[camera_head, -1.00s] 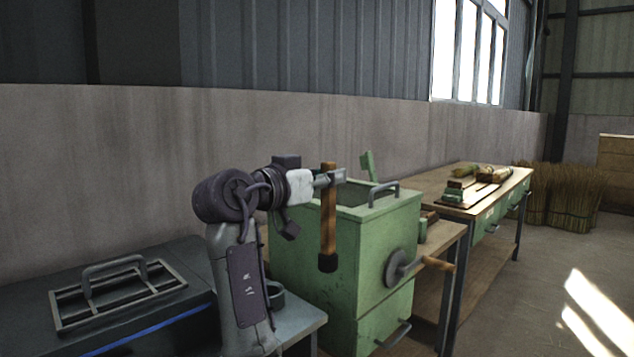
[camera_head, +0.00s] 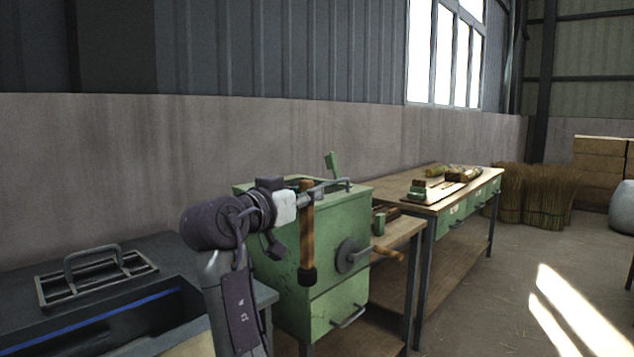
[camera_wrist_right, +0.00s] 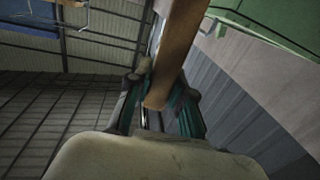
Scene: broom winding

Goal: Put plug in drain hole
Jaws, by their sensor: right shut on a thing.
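The plug (camera_head: 307,225) is a wooden stick with a dark end. It hangs upright, dark end down, in front of the green box. My right gripper (camera_head: 310,189) is shut on the wooden stick near its top. In the right wrist view the wooden stick (camera_wrist_right: 176,55) passes between the fingers of my right gripper (camera_wrist_right: 160,98). The dark end is out of that view. I cannot make out a drain hole in any view. My left gripper is not in view.
A green box (camera_head: 320,225) with a crank stands just behind the plug. A dark basin (camera_head: 150,315) with a blue line lies at lower left, a metal rack (camera_head: 98,272) behind it. Wooden workbenches (camera_head: 425,195) run to the right.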

